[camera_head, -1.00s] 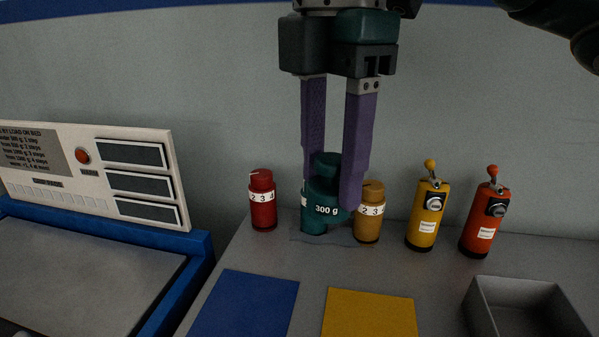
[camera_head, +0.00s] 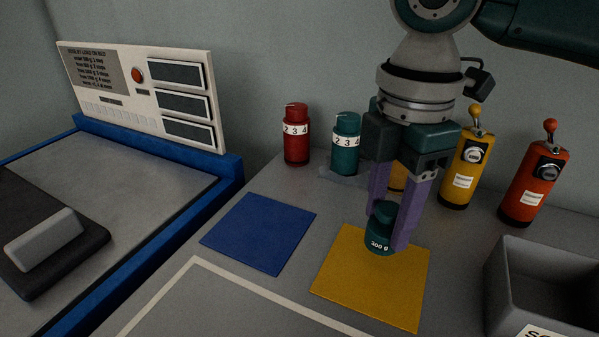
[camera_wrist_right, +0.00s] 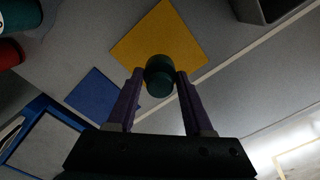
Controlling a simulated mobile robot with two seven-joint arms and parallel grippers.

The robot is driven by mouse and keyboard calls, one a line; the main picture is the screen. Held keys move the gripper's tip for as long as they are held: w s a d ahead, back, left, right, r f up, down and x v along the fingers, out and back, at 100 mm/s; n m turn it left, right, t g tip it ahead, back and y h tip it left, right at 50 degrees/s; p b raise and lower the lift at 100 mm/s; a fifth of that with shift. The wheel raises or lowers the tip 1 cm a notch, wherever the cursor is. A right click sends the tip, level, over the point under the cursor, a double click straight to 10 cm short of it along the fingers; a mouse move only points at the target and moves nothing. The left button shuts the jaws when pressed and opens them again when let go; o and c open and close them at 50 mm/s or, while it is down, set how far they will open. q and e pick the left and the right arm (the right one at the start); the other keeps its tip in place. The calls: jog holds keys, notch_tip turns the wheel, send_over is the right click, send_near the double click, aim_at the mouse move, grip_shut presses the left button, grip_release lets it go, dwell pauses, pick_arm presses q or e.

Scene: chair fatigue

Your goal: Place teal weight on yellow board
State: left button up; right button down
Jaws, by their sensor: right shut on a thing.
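The teal weight (camera_head: 381,232), marked 300 g, is upright between the purple fingers of my right gripper (camera_head: 394,222), which is shut on it. It shows over the upper part of the yellow board (camera_head: 372,285) in the head view; I cannot tell whether its base touches the board. In the right wrist view the weight (camera_wrist_right: 160,76) sits between the fingertips, with the yellow board (camera_wrist_right: 178,35) behind it. My left gripper is not in view.
A blue board (camera_head: 260,233) lies left of the yellow one. Red (camera_head: 296,135) and teal (camera_head: 345,145) numbered cylinders stand behind, with yellow (camera_head: 462,170) and orange (camera_head: 533,183) canisters at right. A grey open bin (camera_head: 545,285) is at the right. A blue-framed machine (camera_head: 150,165) is at left.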

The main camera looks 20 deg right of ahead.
aim_at(382, 244)
jog(key=shift+f+b, duration=0.55)
jog(key=shift+f, duration=1.95)
jog(key=shift+f, duration=0.1)
jog(key=shift+c, duration=1.5)
grip_release()
